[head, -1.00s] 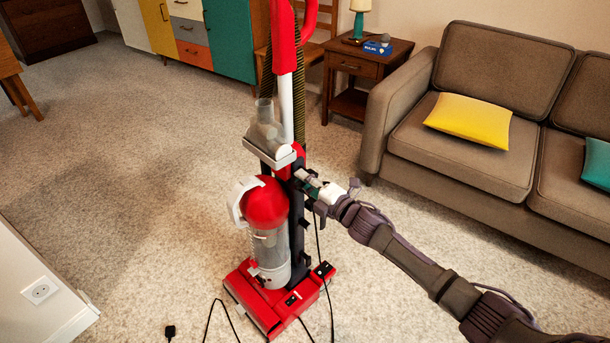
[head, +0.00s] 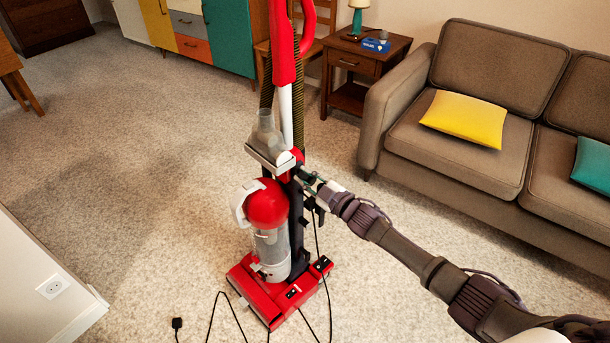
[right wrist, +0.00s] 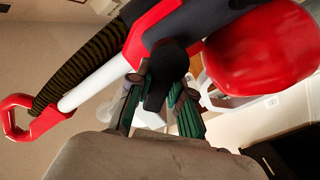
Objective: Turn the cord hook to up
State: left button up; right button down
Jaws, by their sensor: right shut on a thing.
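A red, black and clear upright vacuum cleaner (head: 268,205) stands on the carpet in the middle of the head view. The cord hook (right wrist: 157,92) is a dark curved piece on its black spine, seen in the right wrist view. My right gripper (head: 307,181) is at the right side of the spine, below the grey nozzle. In the right wrist view its green-padded fingers (right wrist: 157,112) are on both sides of the hook and shut on it. The hook's exact angle is hard to tell, as the fingers partly cover it. My left gripper is not in view.
A black cord with a plug (head: 177,324) lies on the carpet in front of the vacuum. A brown sofa (head: 470,110) and a wooden side table (head: 350,70) stand behind to the right. The carpet on the left is clear.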

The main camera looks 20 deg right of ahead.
jog(key=shift+d+r+m, duration=0.1)
jog(key=shift+m, duration=0.8)
jog(key=m, duration=0.2)
jog(key=shift+w+d+m+p, duration=0.2)
jog(key=shift+d+m+p, duration=0.1)
jog(key=shift+p, duration=0.1)
jog(key=shift+d+m, duration=0.1)
jog(key=shift+m, duration=0.7)
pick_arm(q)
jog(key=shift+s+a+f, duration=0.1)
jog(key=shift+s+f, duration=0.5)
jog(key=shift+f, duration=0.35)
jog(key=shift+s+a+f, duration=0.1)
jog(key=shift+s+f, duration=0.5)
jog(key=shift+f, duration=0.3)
pick_arm(e)
jog(key=shift+w+d+m, duration=0.1)
jog(key=shift+d+m, duration=0.05)
jog(key=shift+m, duration=0.95)
jog(key=c, duration=1)
grip_release()
jog(key=shift+c, duration=0.2)
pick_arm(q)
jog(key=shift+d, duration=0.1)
pick_arm(e)
jog(key=v, duration=1.2)
